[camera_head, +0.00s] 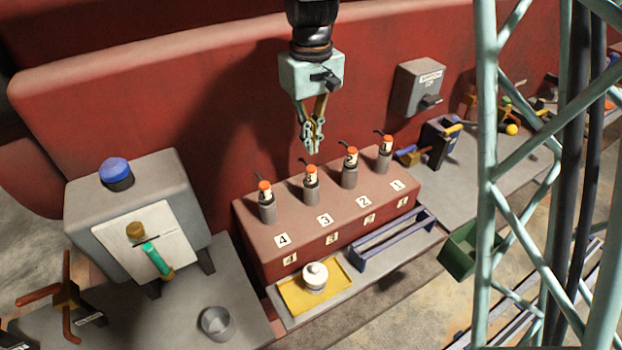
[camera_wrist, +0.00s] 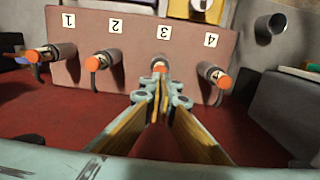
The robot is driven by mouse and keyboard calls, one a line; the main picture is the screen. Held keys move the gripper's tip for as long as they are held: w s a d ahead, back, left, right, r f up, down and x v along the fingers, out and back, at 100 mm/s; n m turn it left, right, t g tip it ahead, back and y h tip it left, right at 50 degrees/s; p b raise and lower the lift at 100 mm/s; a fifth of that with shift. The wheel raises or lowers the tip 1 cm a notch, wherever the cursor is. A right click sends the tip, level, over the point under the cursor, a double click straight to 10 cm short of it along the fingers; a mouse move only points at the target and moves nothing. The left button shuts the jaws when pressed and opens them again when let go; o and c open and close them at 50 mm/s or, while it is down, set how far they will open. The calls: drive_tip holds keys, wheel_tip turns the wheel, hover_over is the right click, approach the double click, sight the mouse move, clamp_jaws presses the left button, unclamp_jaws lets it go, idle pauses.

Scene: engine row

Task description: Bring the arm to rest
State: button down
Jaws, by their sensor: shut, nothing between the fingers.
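My gripper (camera_head: 313,148) hangs fingers-down above the back edge of the red block (camera_head: 325,242), in front of the red wall. Its fingers are together with nothing between them. In the head view it is above the row of orange-topped plugs, apart from them. In the wrist view my gripper (camera_wrist: 160,84) shows shut, its tips in line with the orange cap of plug 3 (camera_wrist: 159,67). I cannot tell the exact gap to that plug there.
Plugs 4 (camera_head: 266,205), 3 (camera_head: 311,188), 2 (camera_head: 350,168) and 1 (camera_head: 384,155) stand upright on the block. A yellow tray (camera_head: 292,304) holds a white-topped pot (camera_head: 315,276). A blue rack (camera_head: 395,238), green bin (camera_head: 470,250) and metal cup (camera_head: 216,323) are nearby.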

drive_tip(key=shift+r, duration=0.45)
idle(0.4)
drive_tip(key=s+d+r+m+t+b, duration=0.1)
drive_tip(key=s+d+r+b, duration=0.1)
drive_tip(key=s+d+r, duration=0.55)
drive_tip(key=s+d+r+m+t+b, duration=0.1)
drive_tip(key=s+d+r+m+b, duration=0.3)
drive_tip(key=s, duration=0.6)
drive_tip(key=s+d+t+b, duration=0.1)
drive_tip(key=s+d, duration=0.2)
drive_tip(key=s, duration=0.7)
drive_tip(key=s+d+t+b, duration=0.1)
drive_tip(key=s+d, duration=0.3)
drive_tip(key=s, duration=0.7)
drive_tip(key=shift+s+d+f+m+b, duration=0.2)
drive_tip(key=shift+m+b, duration=0.1)
drive_tip(key=shift+b, duration=0.35)
